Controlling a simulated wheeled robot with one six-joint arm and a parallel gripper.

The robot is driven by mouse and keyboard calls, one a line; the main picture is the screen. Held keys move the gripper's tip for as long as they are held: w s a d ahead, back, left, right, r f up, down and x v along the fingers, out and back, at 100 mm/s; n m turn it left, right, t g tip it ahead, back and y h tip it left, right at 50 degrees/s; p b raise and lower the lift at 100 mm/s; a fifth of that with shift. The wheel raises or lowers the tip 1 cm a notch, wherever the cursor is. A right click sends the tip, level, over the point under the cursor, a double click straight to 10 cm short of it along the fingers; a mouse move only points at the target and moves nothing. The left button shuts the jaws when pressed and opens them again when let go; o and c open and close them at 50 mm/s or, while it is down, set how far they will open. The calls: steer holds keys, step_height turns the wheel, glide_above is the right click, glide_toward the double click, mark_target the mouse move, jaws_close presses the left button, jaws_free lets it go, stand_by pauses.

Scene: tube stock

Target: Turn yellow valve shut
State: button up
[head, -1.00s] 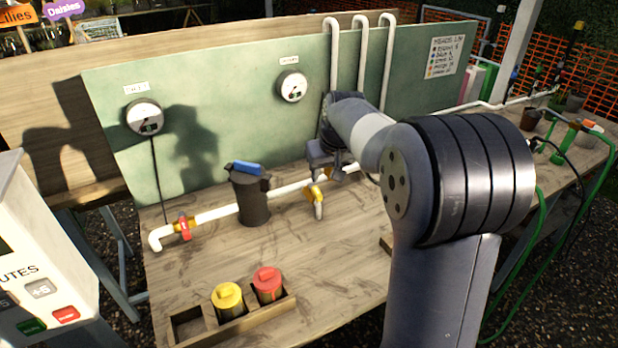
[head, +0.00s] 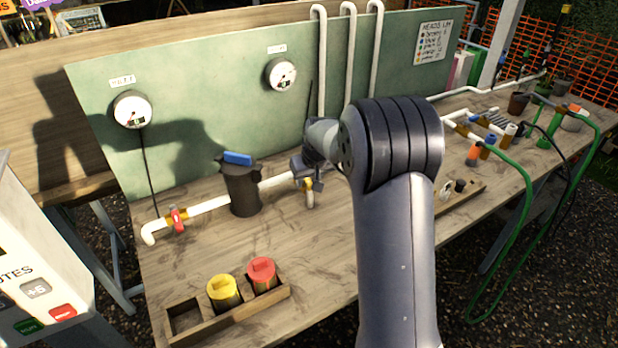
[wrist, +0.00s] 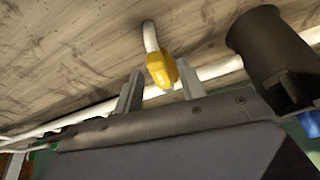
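The yellow valve (head: 308,184) sits on the white pipe (head: 274,184), right of the black filter housing (head: 243,190), with a short white spout hanging below it. In the wrist view the yellow valve handle (wrist: 162,69) shows between the two finger tips of my gripper (wrist: 160,84). The fingers are apart, with gaps to the handle on both sides. Whether either touches it I cannot tell. In the head view my gripper (head: 303,174) is right at the valve and hides part of it and of the pipe.
A red valve (head: 177,219) is on the pipe's left end. The filter housing also shows close to the right finger in the wrist view (wrist: 262,55). A wooden tray (head: 232,318) with yellow and red cartridges is at the front. The green panel (head: 200,95) stands behind.

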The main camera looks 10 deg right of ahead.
jaws_close()
stand_by(0.4)
